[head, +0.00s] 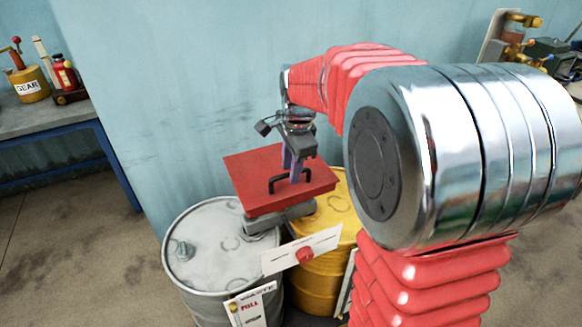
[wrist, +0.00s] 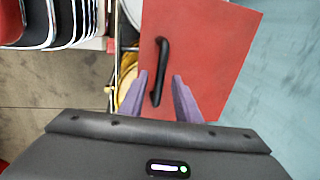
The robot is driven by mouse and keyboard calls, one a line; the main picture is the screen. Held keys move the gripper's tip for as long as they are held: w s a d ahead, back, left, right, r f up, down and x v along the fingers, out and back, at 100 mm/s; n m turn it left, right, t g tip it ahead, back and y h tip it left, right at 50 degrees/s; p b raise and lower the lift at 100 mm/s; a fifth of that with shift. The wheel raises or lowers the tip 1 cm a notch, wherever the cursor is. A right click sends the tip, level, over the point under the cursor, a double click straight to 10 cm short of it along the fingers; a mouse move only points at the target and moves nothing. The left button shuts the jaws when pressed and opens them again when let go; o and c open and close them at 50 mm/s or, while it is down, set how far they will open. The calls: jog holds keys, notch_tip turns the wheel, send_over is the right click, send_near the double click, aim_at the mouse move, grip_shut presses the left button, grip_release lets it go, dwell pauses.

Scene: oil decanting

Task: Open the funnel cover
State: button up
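The funnel cover is a flat red plate (head: 250,168) above the drums in the head view. It fills the upper middle of the wrist view (wrist: 215,45). It looks shut over the funnel, whose body is mostly hidden under it. A black bar handle (head: 276,184) stands on the cover; in the wrist view the handle (wrist: 162,60) runs lengthwise. My gripper (head: 294,176) points down at the handle. In the wrist view its two purple fingers (wrist: 161,78) are apart, with the handle's near end between them, closer to the left finger. I cannot tell whether they touch it.
A grey-white drum (head: 205,250) and a yellow drum (head: 335,215) stand under the cover. A white sign with a red knob (head: 305,254) is in front. A blue wall (head: 180,110) is close behind. A workbench (head: 45,118) with cans is at left.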

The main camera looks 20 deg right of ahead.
jog(key=shift+c, duration=0.2)
grip_shut()
dwell(0.5)
